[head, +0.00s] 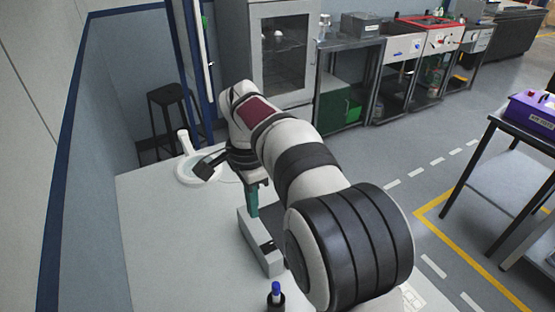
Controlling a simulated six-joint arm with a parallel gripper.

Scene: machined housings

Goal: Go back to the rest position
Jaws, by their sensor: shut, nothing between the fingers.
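My gripper (252,208) hangs below my wrist over the white table (165,255), its teal tip pointing down. It is shut, and I see nothing held in it. A grey machined housing (272,263) with a dark slot on top stands right beside and below the tip. I cannot tell whether they touch. My arm hides the right part of the housing and much of the table behind it.
A dark object with a blue top (276,290) stands at the near table edge. A white round dish-like thing (185,172) is at the far left corner. A printed sheet (413,299) lies at right, partly behind my arm. The table's left side is clear.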

